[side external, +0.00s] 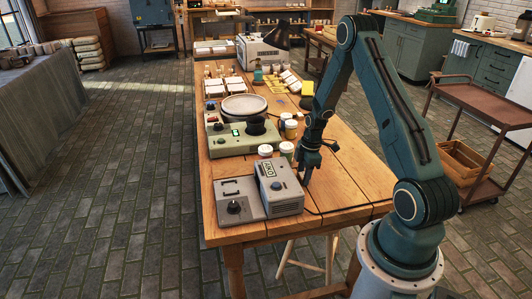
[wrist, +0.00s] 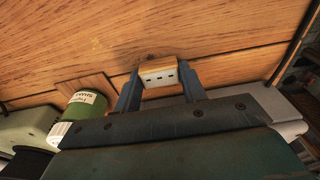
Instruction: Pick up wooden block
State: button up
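My gripper (side external: 309,170) is low over the near part of the wooden table, fingers pointing down. In the wrist view, a small block (wrist: 158,73) with a wood-coloured top and a pale face with dark slots sits between the two fingertips (wrist: 158,76). The fingers are apart, one on each side of it and very close. I cannot tell whether they press on it. The block's lower part is hidden by my gripper. In the side view I cannot make the block out.
Grey box-shaped devices (side external: 278,187) and several jars (side external: 287,150) are close by. The table (side external: 345,180) is mostly clear to the right.

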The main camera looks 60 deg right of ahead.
aim_at(303, 175)
jog(key=shift+c, duration=0.8)
jog(key=shift+r, duration=0.1)
notch_tip(303, 175, up, 20)
dwell(0.8)
